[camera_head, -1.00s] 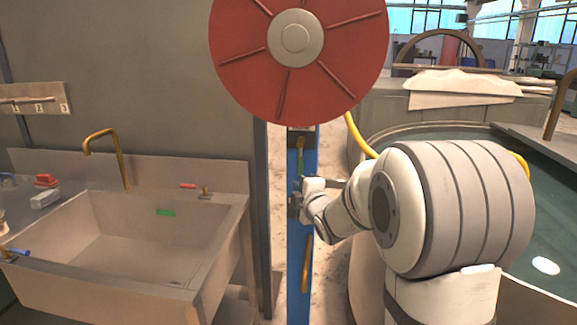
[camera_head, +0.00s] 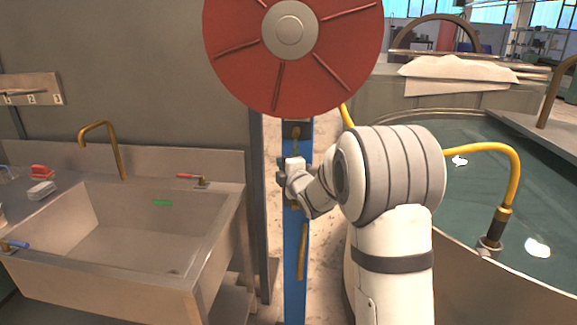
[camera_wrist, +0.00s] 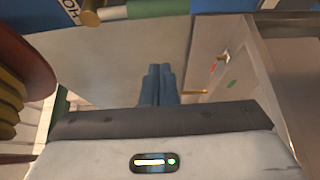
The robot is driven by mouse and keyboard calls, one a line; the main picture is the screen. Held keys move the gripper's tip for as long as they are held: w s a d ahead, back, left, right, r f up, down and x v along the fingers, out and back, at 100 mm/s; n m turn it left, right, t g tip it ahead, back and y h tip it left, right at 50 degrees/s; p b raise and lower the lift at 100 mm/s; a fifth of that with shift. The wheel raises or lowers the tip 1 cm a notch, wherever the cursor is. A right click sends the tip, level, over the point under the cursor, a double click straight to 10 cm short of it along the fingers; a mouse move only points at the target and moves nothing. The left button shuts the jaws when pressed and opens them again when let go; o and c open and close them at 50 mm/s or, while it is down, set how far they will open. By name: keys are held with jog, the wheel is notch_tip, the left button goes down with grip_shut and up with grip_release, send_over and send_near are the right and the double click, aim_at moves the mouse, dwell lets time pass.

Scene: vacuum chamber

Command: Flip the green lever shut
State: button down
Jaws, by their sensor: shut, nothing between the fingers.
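The green lever (camera_wrist: 158,7) crosses the top edge of the wrist view as a green grip with a brass end, against a blue surface. In the head view its brass upper part (camera_head: 296,132) shows on the blue post, just above my wrist; the rest is small and partly hidden. My gripper (camera_wrist: 160,70) shows two blue fingers, together and empty. The lever appears beyond the fingertips in the wrist view, with a visible gap.
A red reel (camera_head: 292,60) sits above the post. A sink (camera_head: 130,235) with a brass tap (camera_head: 100,135) and a small red-handled valve (camera_head: 192,178) stands left. A water tank (camera_head: 480,130) with a yellow hose (camera_head: 512,170) is right, behind my arm.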

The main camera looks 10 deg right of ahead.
aim_at(296, 147)
jog(key=w+d+p, duration=0.2)
jog(key=w+d, duration=0.1)
jog(key=shift+w+p, duration=0.25)
jog(key=shift+p, duration=0.15)
jog(key=shift+d, duration=0.15)
